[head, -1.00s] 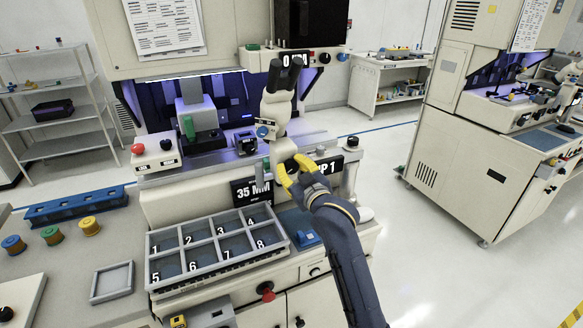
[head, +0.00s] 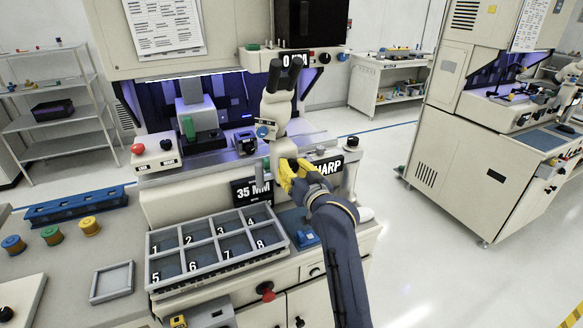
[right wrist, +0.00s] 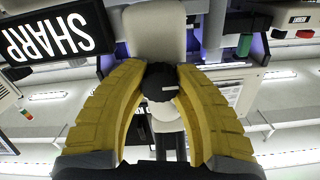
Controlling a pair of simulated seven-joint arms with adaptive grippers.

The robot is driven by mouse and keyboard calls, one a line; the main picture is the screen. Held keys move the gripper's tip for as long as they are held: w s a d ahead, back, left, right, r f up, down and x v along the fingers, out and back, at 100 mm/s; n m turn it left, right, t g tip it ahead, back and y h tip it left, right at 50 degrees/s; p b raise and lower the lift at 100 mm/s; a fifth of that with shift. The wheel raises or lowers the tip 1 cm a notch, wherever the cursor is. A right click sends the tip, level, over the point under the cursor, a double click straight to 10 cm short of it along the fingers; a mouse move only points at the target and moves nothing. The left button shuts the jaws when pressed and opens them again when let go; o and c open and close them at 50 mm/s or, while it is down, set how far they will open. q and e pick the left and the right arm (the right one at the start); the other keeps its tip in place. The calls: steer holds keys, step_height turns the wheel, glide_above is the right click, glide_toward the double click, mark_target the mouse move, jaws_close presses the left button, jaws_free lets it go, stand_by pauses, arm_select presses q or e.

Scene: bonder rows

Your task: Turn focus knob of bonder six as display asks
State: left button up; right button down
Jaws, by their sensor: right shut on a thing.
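The focus knob (right wrist: 160,84) is small, dark and round with a pale mark, on the cream microscope body (right wrist: 153,28). My right gripper (right wrist: 163,76) has its two yellow fingers shut on the knob from both sides. In the head view my right gripper (head: 289,173) sits at the base of the white microscope (head: 272,118), and its fingers hide most of the knob. The black display (head: 326,168) beside it reads SHARP in white, and so does the display in the right wrist view (right wrist: 45,38). My left gripper is not in view.
A black plate (head: 252,190) reading 35 MM is just left of my right gripper. A grey tray with numbered compartments (head: 152,240) lies in front. A red button (head: 137,149) is on the left control box. Open floor lies to the right.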

steer(key=shift+r, duration=0.1)
steer(key=c, duration=0.9)
jaws_free()
steer(key=v, duration=1.2)
